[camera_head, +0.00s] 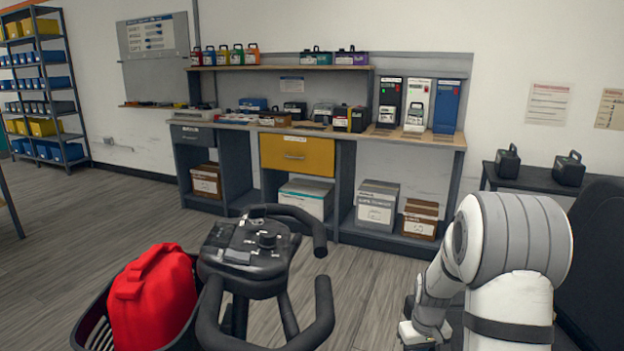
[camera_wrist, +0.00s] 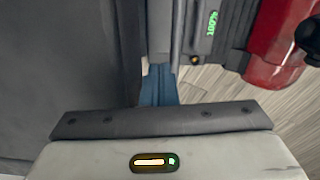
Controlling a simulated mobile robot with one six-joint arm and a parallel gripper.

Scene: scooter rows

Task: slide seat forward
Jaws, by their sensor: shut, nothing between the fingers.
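The black seat (camera_head: 597,250) shows at the right edge in the head view, partly hidden behind my white and grey arm. My gripper (camera_head: 418,335) is low in that view, to the left of the seat. In the wrist view my gripper (camera_wrist: 160,88) is shut and empty, with narrow bluish fingers. They point into a gap between a broad dark surface (camera_wrist: 65,60), which looks like part of the seat, and a dark part with green lettering (camera_wrist: 213,25). I cannot tell whether the fingertips touch anything. The seat's lower parts and any slide lever are not clearly visible.
The scooter's handlebar (camera_head: 262,262) stands in front, with a red bag (camera_head: 152,300) in the black basket (camera_head: 88,318) at left. A workbench (camera_head: 350,133) with boxes lines the back wall. A dark side table (camera_head: 535,180) holds black cases. Floor is free beyond the scooter.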

